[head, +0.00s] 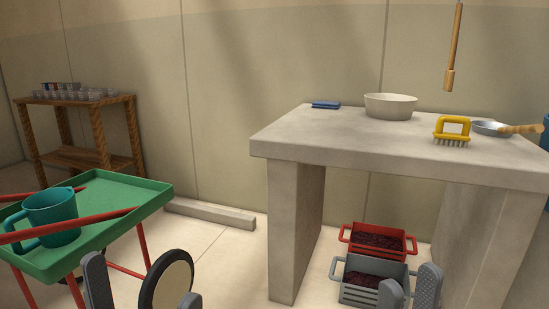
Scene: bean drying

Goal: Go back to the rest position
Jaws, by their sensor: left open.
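My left gripper (145,291) is at the bottom left, its two grey fingers wide apart with nothing between them. A wheel shows behind the gap between them. My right gripper (409,292) is at the bottom edge, right of centre. Its two grey fingertips stand close together in front of the grey crate (350,294). The picture does not show clearly how far apart they are, and no held thing is visible. The lower parts of both grippers are cut off by the frame's bottom edge.
A green cart (130,190) with a teal jug (52,217) stands at left. A stone table (320,140) at right bears a bowl (390,106), yellow brush (452,130), pan (490,128) and blue item (326,104). A red crate (410,243) of dark beans is underneath.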

